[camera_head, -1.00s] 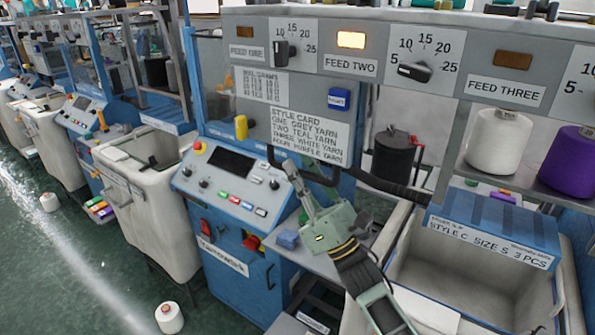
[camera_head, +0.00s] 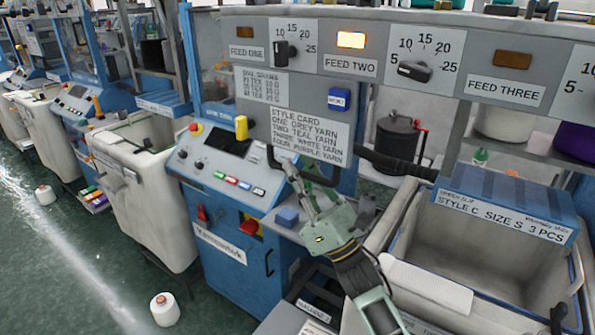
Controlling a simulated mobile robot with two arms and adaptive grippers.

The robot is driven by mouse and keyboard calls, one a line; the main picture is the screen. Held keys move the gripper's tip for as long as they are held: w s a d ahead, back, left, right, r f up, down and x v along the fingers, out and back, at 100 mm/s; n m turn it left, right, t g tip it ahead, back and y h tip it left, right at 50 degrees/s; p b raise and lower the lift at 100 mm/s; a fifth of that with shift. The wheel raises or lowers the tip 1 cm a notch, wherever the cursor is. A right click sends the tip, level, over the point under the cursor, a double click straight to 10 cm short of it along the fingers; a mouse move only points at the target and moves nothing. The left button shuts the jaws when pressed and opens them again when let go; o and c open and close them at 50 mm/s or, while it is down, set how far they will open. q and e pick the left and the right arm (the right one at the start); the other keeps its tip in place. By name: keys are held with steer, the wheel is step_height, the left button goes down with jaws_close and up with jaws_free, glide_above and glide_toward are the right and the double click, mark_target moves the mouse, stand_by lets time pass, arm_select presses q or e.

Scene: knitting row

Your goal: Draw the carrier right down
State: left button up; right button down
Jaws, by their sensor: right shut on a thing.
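The carrier looks like the large grey panel (camera_head: 302,92) hanging across the top, with dials, feed labels and a style card. A dark handle (camera_head: 271,157) runs below its style card (camera_head: 305,135). My right gripper (camera_head: 293,174), greenish grey, reaches up from the lower right and is shut on this handle; its fingertips partly cover it. The panel's lower right edge overlaps the yarn cones on the shelf behind. My left gripper is not in view.
A blue machine with a sloped console (camera_head: 222,165) stands behind and left of my right gripper. A grey bin (camera_head: 480,275) with a blue box (camera_head: 505,205) on it is at right. A white cone (camera_head: 165,309) stands on the floor at lower left.

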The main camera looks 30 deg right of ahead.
step_height(320, 180, down, 9)
steer(key=b, duration=0.7)
steer(key=shift+f, duration=0.15)
steer(key=c, duration=1.8)
jaws_free()
steer(key=shift+o, duration=0.2)
steer(key=shift+r, duration=0.2)
steer(key=s+d+f, duration=0.1)
steer(key=s, duration=0.6)
steer(key=s+d+f, duration=0.2)
steer(key=s, duration=0.6)
steer(key=shift+s+f, duration=0.15)
steer(key=shift+f, duration=0.05)
steer(key=shift+c, duration=0.2)
